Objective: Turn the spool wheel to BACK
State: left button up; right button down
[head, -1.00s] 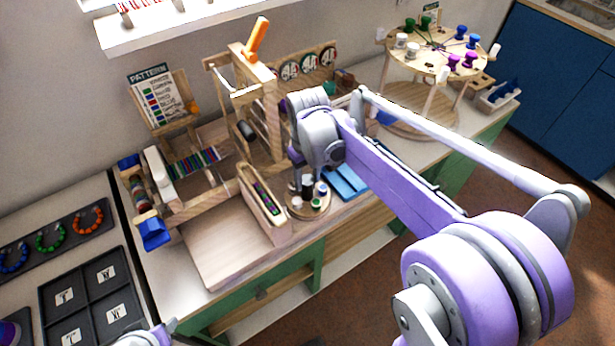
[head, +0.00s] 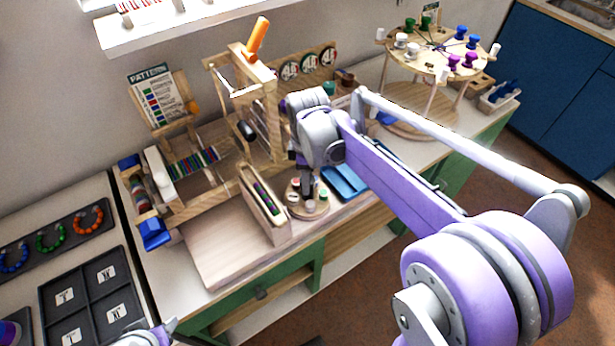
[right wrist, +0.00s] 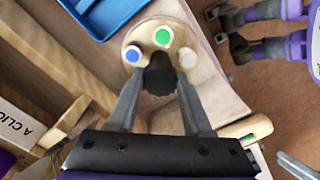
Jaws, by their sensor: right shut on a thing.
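A small round wooden wheel (head: 317,212) with coloured spools stands on the bench. It also shows in the right wrist view (right wrist: 148,38), with a blue-topped spool (right wrist: 133,54), a green-topped one (right wrist: 162,37) and a pale one (right wrist: 188,57). My right gripper (right wrist: 158,88) is shut on a dark upright piece (right wrist: 158,72) at the wheel; whether this is a knob or a spool I cannot tell. In the head view the right gripper (head: 306,178) reaches down over the wheel. My left gripper is out of view; only a bit of that arm shows bottom left.
A blue tray (head: 344,182) lies right beside the wheel; a wooden box (head: 262,208) stands to its left. A wooden loom frame (head: 268,110) rises behind. A larger raised disc with coloured spools (head: 432,68) stands back right. The front board (head: 225,250) is clear.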

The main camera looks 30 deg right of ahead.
jog(key=shift+n, duration=0.6)
jog(key=shift+c, duration=1.6)
grip_release()
notch_tip(320, 180, up, 11)
jog(key=shift+p, duration=0.4)
jog(key=shift+f, duration=0.1)
